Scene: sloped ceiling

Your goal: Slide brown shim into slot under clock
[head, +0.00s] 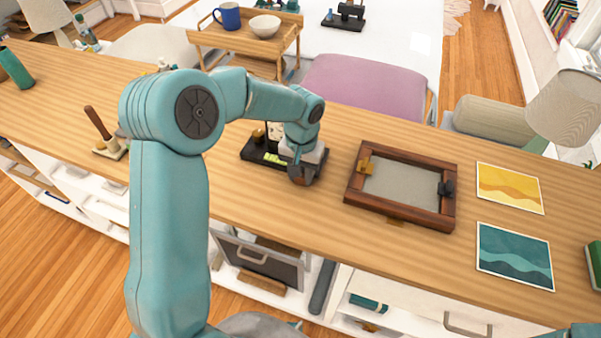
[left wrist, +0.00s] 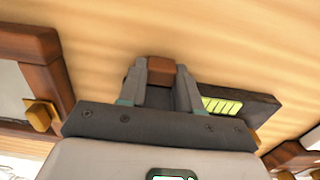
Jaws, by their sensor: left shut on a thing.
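My left gripper (head: 302,176) is low over the wooden counter, at the front right of a dark base (head: 253,160) with a yellow-green striped strip. A pale upright part (head: 275,130), perhaps the clock, stands on the base, mostly hidden behind my arm. In the left wrist view my left gripper (left wrist: 160,82) is shut on a small brown block, the shim (left wrist: 159,64), between its fingertips. The dark base (left wrist: 262,103) is just right of the fingers there; I cannot tell if the shim touches it. The slot is hidden. My right gripper is not in view.
A brown wooden frame (head: 353,194) with a grey panel lies right of the gripper. Yellow (head: 510,187) and teal (head: 513,255) pictures lie further right. A wooden-handled tool (head: 98,122) stands at left. Counter in front of the gripper is clear.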

